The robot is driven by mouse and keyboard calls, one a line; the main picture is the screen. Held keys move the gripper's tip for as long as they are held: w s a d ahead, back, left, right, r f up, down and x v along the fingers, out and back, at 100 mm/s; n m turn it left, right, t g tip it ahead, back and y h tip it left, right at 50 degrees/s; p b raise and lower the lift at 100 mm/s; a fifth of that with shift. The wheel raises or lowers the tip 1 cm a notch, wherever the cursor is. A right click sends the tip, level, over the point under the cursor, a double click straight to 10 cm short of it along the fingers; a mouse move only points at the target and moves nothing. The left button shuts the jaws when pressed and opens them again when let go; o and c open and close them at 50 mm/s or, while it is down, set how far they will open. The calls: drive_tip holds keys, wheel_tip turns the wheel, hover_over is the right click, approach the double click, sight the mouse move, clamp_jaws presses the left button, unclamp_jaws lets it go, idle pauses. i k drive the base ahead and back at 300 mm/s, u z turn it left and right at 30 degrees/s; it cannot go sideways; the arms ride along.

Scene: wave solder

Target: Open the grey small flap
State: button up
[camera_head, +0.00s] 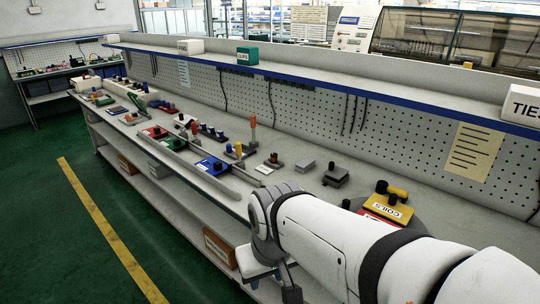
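I cannot single out the grey small flap for certain. A small light grey block (305,167) lies on the bench top, right of centre, and a darker grey block with a black knob (335,176) sits just right of it. My white arm reaches in from the lower right, in front of the bench. My gripper (268,287) hangs below the wrist at the bottom edge, in front of the bench's lower shelf and apart from both blocks. Its fingertips are partly cut off, so its opening does not show.
The long bench (233,187) holds several coloured fixtures with knobs and levers. A yellow block marked COILS (388,209) is behind my arm. A pegboard (300,104) and an upper shelf (330,83) close off the back. The green floor at left is clear.

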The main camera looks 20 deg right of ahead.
sight(335, 171)
drive_tip(key=z, duration=0.15)
drive_tip(key=i, duration=0.95)
drive_tip(key=u, duration=0.05)
